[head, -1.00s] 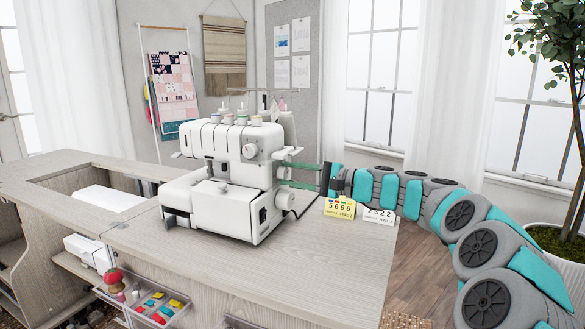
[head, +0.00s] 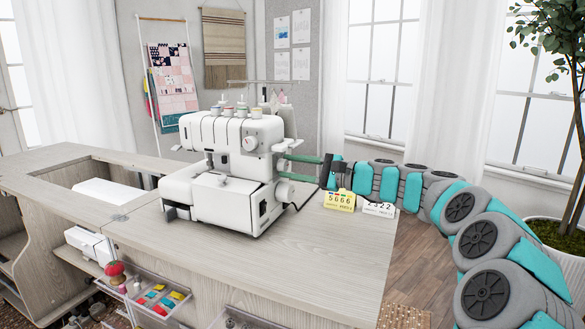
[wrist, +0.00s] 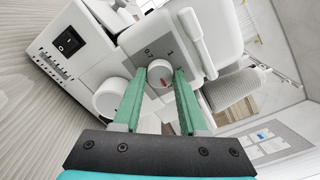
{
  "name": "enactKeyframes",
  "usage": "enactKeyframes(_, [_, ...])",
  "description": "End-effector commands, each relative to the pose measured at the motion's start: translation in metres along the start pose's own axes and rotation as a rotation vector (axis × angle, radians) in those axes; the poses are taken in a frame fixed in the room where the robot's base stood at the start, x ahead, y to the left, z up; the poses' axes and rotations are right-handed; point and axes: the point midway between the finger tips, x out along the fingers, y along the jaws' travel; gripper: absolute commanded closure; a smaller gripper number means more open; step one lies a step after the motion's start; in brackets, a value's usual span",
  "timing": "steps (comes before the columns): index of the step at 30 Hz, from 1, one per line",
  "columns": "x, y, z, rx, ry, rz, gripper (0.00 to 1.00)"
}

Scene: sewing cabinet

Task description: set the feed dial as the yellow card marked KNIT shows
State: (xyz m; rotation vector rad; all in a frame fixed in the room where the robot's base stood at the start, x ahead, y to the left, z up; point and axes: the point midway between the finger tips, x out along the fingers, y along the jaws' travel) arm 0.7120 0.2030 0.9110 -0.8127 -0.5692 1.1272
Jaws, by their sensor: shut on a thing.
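The sewing machine (head: 232,190) stands on the wooden cabinet top. In the wrist view, a small pale dial (wrist: 160,76) with a red mark sits on its side, with the numbers 0.7 and 1 printed around it. My gripper (wrist: 161,78) is shut on this dial, one green finger on each side. In the head view my gripper (head: 284,168) reaches the machine's right side, and the dial is hidden.
A larger round knob (wrist: 110,97) and a black switch (wrist: 68,41) are near the dial. The cabinet top (head: 290,262) in front is clear.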

Motion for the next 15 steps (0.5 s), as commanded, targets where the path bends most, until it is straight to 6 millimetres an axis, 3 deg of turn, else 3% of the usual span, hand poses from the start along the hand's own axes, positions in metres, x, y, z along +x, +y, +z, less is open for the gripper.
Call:
enactKeyframes(1, [-0.0001,0.0009,-0.0010,0.001,0.001,0.001,1.00])
enactKeyframes(2, [-0.0001,0.0009,-0.0010,0.001,0.001,0.001,0.55])
enactKeyframes(9, [0.0000,0.0005,-0.0004,0.000,0.000,0.001,0.28])
enactKeyframes(15, [0.0000,0.0003,-0.0002,0.000,0.000,0.001,0.28])
